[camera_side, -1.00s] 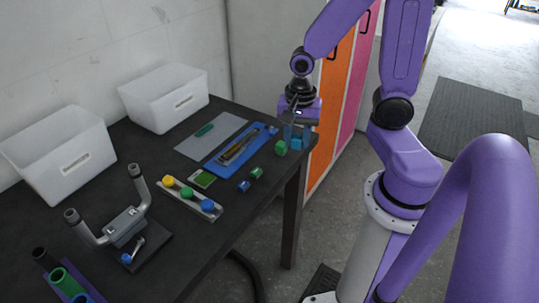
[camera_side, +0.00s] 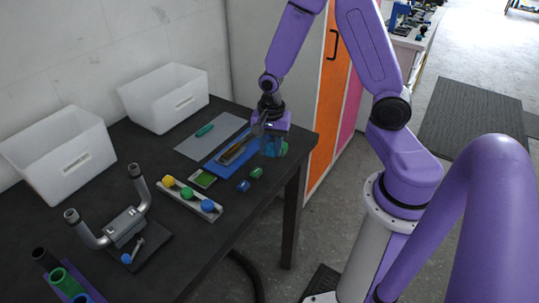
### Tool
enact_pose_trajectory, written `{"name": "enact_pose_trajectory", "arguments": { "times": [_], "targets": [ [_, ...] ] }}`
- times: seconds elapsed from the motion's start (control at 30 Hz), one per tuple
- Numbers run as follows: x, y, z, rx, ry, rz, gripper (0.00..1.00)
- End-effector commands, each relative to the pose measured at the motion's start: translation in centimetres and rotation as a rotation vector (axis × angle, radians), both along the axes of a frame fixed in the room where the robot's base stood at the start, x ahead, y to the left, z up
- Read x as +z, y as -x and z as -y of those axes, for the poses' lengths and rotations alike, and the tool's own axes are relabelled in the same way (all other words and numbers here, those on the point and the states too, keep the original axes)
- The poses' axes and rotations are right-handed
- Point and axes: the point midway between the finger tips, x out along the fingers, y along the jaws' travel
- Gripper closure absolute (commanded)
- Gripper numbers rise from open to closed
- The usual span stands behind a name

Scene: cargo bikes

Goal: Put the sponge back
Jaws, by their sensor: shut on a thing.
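A green block (camera_side: 284,149) is close by the gripper's right side, partly hidden. A green block (camera_side: 257,172) and a blue block (camera_side: 243,186) lie in front. A rack with coloured knobs (camera_side: 190,196) and white bins (camera_side: 163,98) stand to the left. The table's right edge is near.

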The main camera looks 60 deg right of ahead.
Motion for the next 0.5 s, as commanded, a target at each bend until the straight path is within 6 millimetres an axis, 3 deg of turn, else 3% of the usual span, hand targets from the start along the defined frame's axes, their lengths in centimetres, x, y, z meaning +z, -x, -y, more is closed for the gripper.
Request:
{"name": "enact_pose_trajectory", "arguments": {
  "times": [0.3,0.5],
  "targets": [
    [-3.0,-0.4,0.1,0.001,0.002,-0.004,0.98],
    [-3.7,-0.5,0.0,0.001,0.0,0.0,0.98]
  ]
}}
